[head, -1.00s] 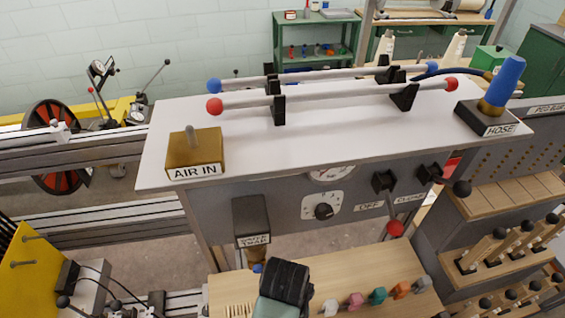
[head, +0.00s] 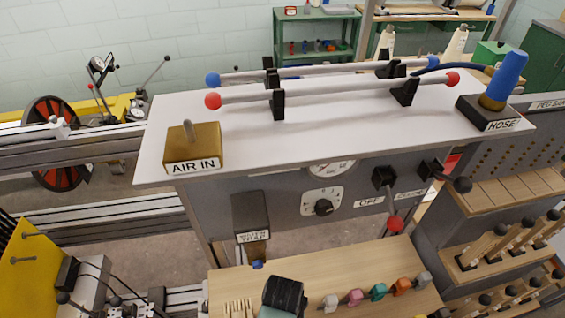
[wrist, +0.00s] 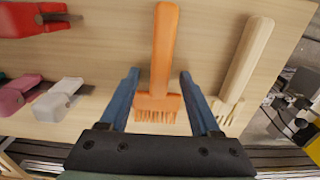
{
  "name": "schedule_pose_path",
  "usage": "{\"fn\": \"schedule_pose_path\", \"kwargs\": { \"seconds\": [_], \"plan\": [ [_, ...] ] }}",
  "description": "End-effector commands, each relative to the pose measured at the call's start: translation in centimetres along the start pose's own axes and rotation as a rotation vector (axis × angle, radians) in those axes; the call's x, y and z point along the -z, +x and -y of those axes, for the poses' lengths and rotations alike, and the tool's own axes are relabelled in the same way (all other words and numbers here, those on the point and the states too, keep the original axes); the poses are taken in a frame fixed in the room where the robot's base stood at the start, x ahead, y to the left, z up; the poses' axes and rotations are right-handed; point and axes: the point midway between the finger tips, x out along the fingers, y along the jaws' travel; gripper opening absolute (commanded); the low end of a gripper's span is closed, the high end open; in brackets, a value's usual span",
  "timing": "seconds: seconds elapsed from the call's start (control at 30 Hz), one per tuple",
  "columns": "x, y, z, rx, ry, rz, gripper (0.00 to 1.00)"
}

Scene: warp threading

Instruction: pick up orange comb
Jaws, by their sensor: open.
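The orange comb (wrist: 165,45) lies on the wooden shelf in the wrist view, its handle pointing up the picture and its teeth toward my wrist. My gripper (wrist: 159,74) is open, with one blue finger on each side of the comb near where handle and toothed head meet. Gaps show between the fingers and the comb; I cannot tell how far above the shelf the fingertips are. In the head view only the dark top of my wrist shows at the bottom edge, and the orange comb is not visible there.
A pale wooden comb (wrist: 248,60) lies to the right in the wrist view. White (wrist: 60,98), pink (wrist: 12,98) and red (wrist: 35,18) tools lie to the left. In the head view, the grey panel (head: 290,210) with knob and levers rises behind the shelf (head: 330,275).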

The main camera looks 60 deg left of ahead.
Motion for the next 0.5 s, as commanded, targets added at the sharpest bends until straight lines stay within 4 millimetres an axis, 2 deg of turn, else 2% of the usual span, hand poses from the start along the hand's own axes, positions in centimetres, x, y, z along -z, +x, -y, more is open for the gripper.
{"fn": "schedule_pose_path", "kwargs": {
  "seconds": [0.03,0.37,0.5],
  "plan": [
    [0.02,-0.03,-0.01,0.000,0.000,0.000,0.62],
    [0.01,-0.06,-0.01,0.000,0.000,0.000,0.03],
    [0.01,-0.06,-0.01,0.000,0.000,0.000,0.00]
  ]
}}
